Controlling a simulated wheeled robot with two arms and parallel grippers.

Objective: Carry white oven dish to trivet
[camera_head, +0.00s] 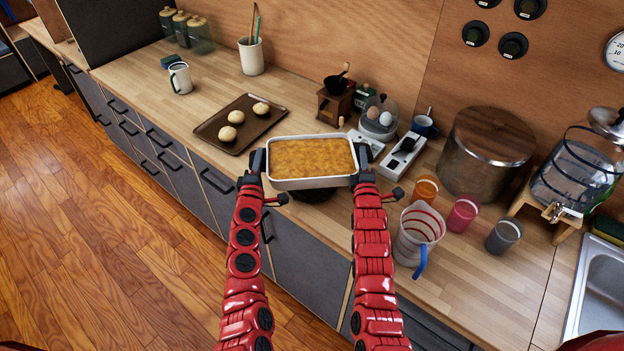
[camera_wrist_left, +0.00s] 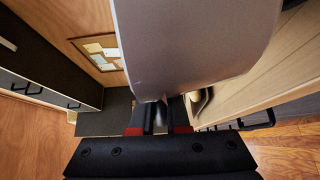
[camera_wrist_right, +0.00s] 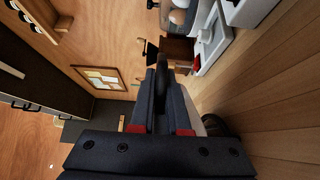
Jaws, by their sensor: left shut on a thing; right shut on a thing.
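The white oven dish (camera_head: 312,183), filled with a golden-brown bake, is held level between my two grippers above the counter's front edge. My left gripper (camera_head: 257,162) is shut on its left end and my right gripper (camera_head: 362,166) on its right end. In the left wrist view the dish's pale wall (camera_wrist_left: 195,45) fills the upper middle. A dark round thing (camera_head: 317,195), seemingly the trivet, lies on the counter mostly hidden beneath the dish. Its dark edge also shows in the right wrist view (camera_wrist_right: 216,126).
A baking tray (camera_head: 220,136) with 3 buns lies left of the dish. Behind and right are a coffee grinder (camera_head: 335,103), an egg cooker (camera_head: 378,119) and a white scale-like device (camera_head: 402,156). A measuring jug (camera_head: 415,237), coloured cups and a large pot (camera_head: 485,155) stand farther right.

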